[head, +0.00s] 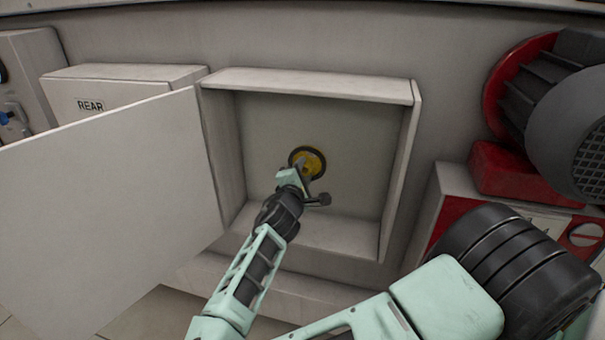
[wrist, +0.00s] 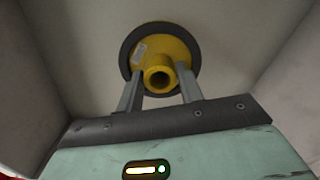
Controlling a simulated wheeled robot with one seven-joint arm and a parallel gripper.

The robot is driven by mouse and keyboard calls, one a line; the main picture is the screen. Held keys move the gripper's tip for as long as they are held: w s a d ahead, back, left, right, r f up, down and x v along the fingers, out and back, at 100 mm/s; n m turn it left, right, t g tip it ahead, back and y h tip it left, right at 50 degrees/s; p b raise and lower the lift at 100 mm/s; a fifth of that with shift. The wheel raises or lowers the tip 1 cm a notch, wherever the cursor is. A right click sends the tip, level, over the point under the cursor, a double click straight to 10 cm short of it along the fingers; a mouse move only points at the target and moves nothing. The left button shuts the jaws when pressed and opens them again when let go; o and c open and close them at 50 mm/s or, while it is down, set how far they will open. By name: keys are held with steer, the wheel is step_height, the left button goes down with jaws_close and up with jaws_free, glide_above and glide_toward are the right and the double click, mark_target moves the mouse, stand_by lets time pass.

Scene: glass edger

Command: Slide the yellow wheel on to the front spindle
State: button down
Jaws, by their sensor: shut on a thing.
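The yellow wheel (head: 312,162) has a dark rim and is inside the open box on the machine's front, close to its back wall. In the wrist view the yellow wheel (wrist: 178,50) faces me with its round hub and centre hole. My gripper (wrist: 160,82) is shut on the hub, one finger on each side; in the head view my gripper (head: 298,175) reaches into the box and covers part of the wheel. The front spindle is not visible; I cannot tell whether the wheel is around it.
The box (head: 415,100) has side walls and top and bottom edges close around my arm. Its door (head: 110,200) stands open to the left. A closed box marked REAR (head: 135,75) is behind the door. A red and grey motor (head: 560,100) is at the right.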

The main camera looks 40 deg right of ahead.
mark_target(309, 162)
steer(key=shift+x, duration=2.3)
steer(key=shift+w+d, duration=0.1)
steer(key=shift+d, duration=0.25)
steer(key=shift+r, duration=0.1)
steer(key=c, duration=0.8)
jaws_free()
steer(key=shift+c, duration=0.2)
